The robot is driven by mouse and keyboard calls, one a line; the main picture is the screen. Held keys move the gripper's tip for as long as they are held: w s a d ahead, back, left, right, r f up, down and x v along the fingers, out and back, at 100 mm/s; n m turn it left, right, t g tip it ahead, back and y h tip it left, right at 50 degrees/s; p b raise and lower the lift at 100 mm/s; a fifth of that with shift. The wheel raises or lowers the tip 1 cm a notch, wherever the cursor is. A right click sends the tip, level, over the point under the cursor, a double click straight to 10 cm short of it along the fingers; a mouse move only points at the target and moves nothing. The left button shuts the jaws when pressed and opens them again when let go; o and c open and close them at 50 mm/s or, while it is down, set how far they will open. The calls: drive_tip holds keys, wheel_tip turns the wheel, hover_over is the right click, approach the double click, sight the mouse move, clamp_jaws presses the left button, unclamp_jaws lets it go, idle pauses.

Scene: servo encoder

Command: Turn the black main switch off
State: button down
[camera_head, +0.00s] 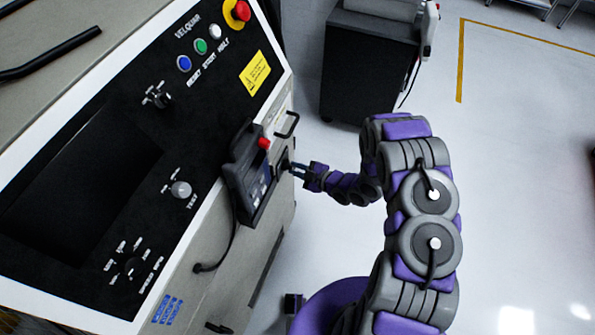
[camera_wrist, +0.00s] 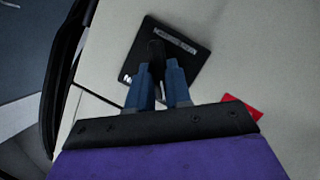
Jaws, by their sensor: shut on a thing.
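The black main switch (camera_wrist: 156,50) is a dark knob on a square black plate (camera_wrist: 186,62) fixed to the beige cabinet side. In the wrist view, white lettering shows on the plate's lower left and a pale label strip near its upper edge. My gripper (camera_wrist: 158,78) has its blue fingers on either side of the knob, shut on it. The fingers hide part of the knob and plate. In the head view my gripper (camera_head: 294,169) meets the cabinet side at the switch plate (camera_head: 283,162), small and partly hidden behind the pendant.
A hanging pendant (camera_head: 243,178) with a red button is close left of my gripper. A black handle (camera_head: 289,125) stands just above the switch. The sloped control panel (camera_head: 215,100) fills the left. A dark cart (camera_head: 365,75) is behind. Floor to the right is clear.

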drive_tip(key=shift+f+n+t+b, duration=0.1)
drive_tip(key=shift+n+t+b, duration=0.2)
drive_tip(key=shift+n+b, duration=0.3)
drive_tip(key=c, duration=1)
unclamp_jaws()
drive_tip(key=shift+c, duration=0.2)
drive_tip(key=p+v, duration=0.1)
drive_tip(key=v, duration=1.6)
drive_tip(key=shift+s, duration=0.25)
